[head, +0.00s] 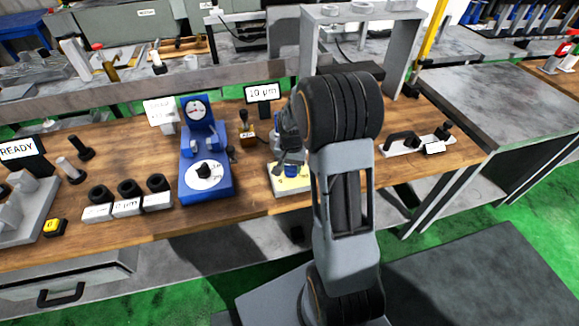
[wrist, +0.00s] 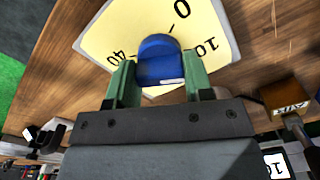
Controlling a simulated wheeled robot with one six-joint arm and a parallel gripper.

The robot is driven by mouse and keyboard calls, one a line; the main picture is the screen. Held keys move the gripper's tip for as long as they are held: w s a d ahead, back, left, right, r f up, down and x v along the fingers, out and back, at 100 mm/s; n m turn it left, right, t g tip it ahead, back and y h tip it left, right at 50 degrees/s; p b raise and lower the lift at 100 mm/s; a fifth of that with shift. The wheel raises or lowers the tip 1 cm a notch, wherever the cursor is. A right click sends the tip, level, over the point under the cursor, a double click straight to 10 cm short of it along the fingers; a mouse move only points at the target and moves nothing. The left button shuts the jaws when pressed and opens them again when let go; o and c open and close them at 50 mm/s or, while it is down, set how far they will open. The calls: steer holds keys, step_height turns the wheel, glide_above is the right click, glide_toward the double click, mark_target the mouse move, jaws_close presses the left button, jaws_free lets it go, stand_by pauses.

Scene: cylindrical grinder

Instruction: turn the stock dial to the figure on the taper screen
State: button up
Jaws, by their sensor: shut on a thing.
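The dial is a pale yellow plate (wrist: 205,35) with a blue knob (wrist: 158,48). In the wrist view the figures 0, 10 and 40 show around the plate; the rest is cut off or hidden. My gripper (wrist: 160,72) is shut on the blue knob, one green finger on each side. A short white mark shows on the knob's edge towards my gripper; I cannot tell which figure the knob points at. In the head view the plate (head: 283,189) is partly hidden behind my arm. The screen (head: 262,92) behind it reads 10 µm.
A blue gauge stand (head: 207,190) with a white dial and black knob stands left of the plate. A small brown box with a lever (head: 247,134) stands behind. Black rings (head: 127,187) sit further left. A white base with a black handle (head: 402,142) is on the right.

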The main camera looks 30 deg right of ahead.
mark_target(291, 165)
steer(key=shift+m, duration=0.3)
steer(key=o, duration=0.9)
steer(key=shift+o, duration=0.2)
step_height(291, 165, up, 14)
stand_by(0.3)
steer(key=shift+f, duration=0.1)
stand_by(0.3)
steer(key=s+a+r+n+t, duration=0.1)
steer(key=s+a+n, duration=0.3)
steer(key=s, duration=0.4)
steer(key=s+a+n+t, duration=0.2)
steer(key=s+a+n, duration=0.2)
steer(key=s+a, duration=0.2)
steer(key=shift+s+a+r+n+t, duration=0.15)
steer(key=shift+s+r+n+t, duration=0.2)
steer(key=shift+s, duration=0.7)
